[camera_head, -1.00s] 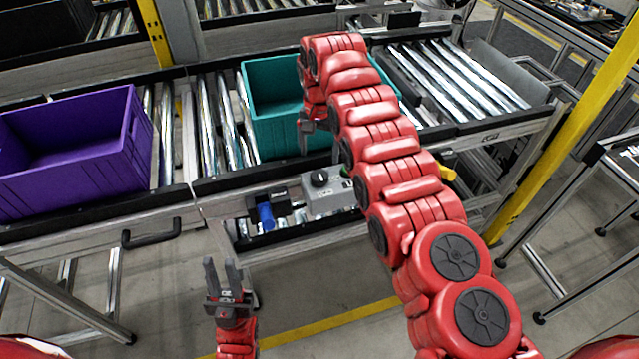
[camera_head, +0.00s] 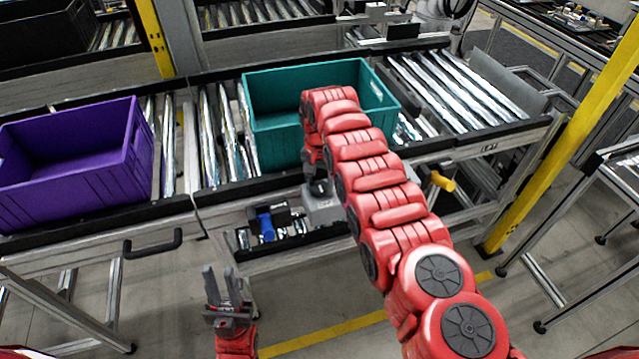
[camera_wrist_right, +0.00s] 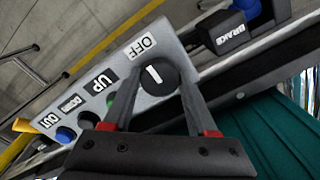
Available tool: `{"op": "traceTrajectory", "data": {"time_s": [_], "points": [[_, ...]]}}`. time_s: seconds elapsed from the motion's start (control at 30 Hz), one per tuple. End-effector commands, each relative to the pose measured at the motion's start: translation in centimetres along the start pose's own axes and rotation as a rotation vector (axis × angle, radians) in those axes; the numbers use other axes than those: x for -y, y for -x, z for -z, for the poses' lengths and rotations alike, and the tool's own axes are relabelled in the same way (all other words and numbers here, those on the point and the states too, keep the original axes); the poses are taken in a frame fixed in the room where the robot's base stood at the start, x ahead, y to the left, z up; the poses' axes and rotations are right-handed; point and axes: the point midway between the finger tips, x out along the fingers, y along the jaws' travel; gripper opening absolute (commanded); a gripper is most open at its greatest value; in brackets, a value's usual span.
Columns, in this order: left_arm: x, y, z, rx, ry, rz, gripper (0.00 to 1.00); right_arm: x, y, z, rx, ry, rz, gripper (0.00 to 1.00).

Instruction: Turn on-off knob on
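The on-off knob (camera_wrist_right: 158,76) is a round black knob with a white line, on a grey control box (camera_wrist_right: 178,45) in the right wrist view. A white OFF label sits beside it. In the head view the control box (camera_head: 322,210) stands at the conveyor's front, partly covered by my right arm. My right gripper (camera_wrist_right: 161,82) is open, its fingertips on either side of the knob; I cannot tell if they touch it. In the head view my right gripper (camera_head: 318,180) points down over the box. My left gripper (camera_head: 220,275) is open and empty above the floor.
A teal crate (camera_head: 270,80) stands on the rollers just behind the box, and a purple crate (camera_head: 70,185) is further left. A black BRAKE block (camera_wrist_right: 226,32) and a green button (camera_wrist_right: 111,100) flank the knob. A yellow post (camera_head: 560,135) stands right.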

Motion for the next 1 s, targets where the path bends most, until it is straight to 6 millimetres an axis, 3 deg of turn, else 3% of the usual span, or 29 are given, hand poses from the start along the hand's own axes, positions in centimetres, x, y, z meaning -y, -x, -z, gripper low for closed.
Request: {"op": "traceTrajectory", "data": {"time_s": [0.03,0.2,0.23,0.57,1.0], "points": [[0.0,0.0,0.0,0.000,0.000,0.000,0.27,0.0,0.0,0.0,0.000,0.000,0.000,0.34],[0.0,0.0,0.0,0.000,0.000,0.000,0.27,0.0,0.0,0.0,0.000,0.000,0.001,0.04],[0.0,0.0,0.0,0.000,0.000,0.000,0.27,0.0,0.0,0.0,0.000,0.000,0.001,0.03],[0.0,0.6,-0.1,0.000,0.000,0.000,0.27,0.0,-0.2,0.1,-0.001,0.056,0.001,0.03],[-0.2,4.0,-0.7,0.000,0.000,0.000,0.27,0.0,-0.6,0.0,-0.001,0.402,0.001,0.03]]}}
